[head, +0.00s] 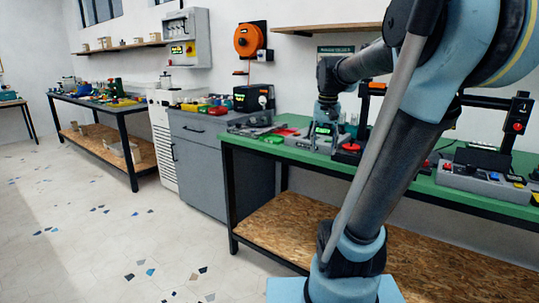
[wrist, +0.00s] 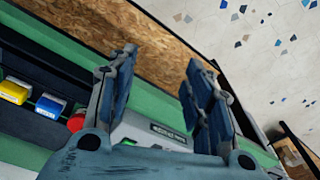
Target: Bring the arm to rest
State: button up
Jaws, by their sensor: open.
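My gripper (wrist: 160,75) shows in the wrist view with its two blue fingers spread apart and nothing between their tips. In the head view my arm crosses the right side, bends back and ends with the gripper (head: 326,118) pointing down over the green bench (head: 233,141). A grey device with a dark label (wrist: 168,132) lies behind the fingers in the wrist view, partly hidden by them. I cannot tell how much height separates the fingers from it.
A red button (head: 349,147) is close beside the gripper on the bench. A grey control box (head: 480,181) stands farther right. Yellow (wrist: 14,91) and blue (wrist: 50,105) blocks sit left in the wrist view. A grey cabinet (head: 215,160) adjoins the bench; the floor (head: 120,235) at left is clear.

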jog(key=s+f+n+t, duration=0.1)
jog(key=s+f+n, duration=0.1)
jog(key=s+f, duration=1.6)
jog(key=shift+f+n, duration=0.4)
jog(key=shift+f, duration=0.15)
grip_shut()
jog(key=shift+w+f, duration=0.2)
jog(key=shift+w, duration=0.3)
